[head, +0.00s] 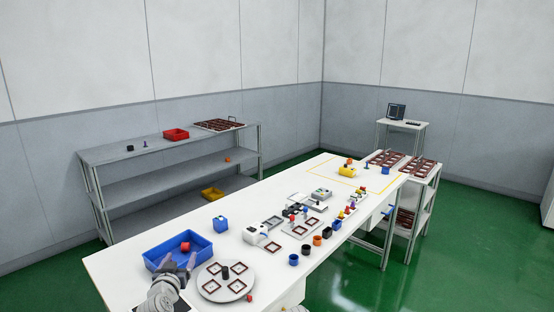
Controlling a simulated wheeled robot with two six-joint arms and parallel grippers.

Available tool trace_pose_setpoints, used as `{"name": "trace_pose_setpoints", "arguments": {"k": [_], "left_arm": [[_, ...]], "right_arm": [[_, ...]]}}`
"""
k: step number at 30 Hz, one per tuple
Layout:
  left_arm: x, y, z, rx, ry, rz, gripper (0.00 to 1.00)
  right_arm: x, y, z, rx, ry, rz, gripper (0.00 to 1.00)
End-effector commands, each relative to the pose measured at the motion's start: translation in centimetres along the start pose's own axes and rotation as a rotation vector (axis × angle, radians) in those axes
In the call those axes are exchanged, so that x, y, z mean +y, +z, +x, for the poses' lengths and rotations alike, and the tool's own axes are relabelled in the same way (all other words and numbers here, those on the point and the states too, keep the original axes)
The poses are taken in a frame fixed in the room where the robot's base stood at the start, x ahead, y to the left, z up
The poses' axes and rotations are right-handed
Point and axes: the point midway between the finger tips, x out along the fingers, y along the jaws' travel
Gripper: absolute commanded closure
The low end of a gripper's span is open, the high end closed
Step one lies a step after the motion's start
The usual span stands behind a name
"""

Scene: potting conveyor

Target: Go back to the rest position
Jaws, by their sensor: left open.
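My left gripper (179,263) is at the bottom left of the head view, above the near end of the long white table (128,264). It is open, and I see nothing between its fingers. A red object (185,246) lies in the blue tray. My right gripper is not in view.
The round plate holds several brown square frames (239,286) and a black cylinder (225,271). Small parts and devices crowd the table's middle. A grey shelf (118,154) stands along the left wall. The table's left edge is mostly clear.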

Motion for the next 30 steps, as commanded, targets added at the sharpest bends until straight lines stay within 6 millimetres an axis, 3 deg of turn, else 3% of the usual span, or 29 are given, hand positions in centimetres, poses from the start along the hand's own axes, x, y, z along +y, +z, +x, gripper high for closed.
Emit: {"name": "trace_pose_setpoints", "arguments": {"k": [8,17,20,24,27,30], "left_arm": [[4.2,2.3,-0.1,-0.107,0.099,0.018,0.23],[12.1,7.8,-2.2,-0.368,0.272,0.068,0.23],[15.5,10.9,-4.4,-0.524,0.339,0.107,0.23],[19.7,16.4,-9.9,-0.838,0.396,0.201,0.23],[20.8,19.2,-14.3,-1.047,0.373,0.276,0.23],[20.8,20.7,-17.9,-1.206,0.319,0.342,0.23]], "right_arm": [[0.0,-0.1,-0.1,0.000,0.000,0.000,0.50],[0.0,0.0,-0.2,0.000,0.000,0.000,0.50],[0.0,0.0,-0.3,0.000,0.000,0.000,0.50],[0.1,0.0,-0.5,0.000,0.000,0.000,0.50],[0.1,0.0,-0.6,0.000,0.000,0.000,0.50],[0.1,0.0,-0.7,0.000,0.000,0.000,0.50]]}}
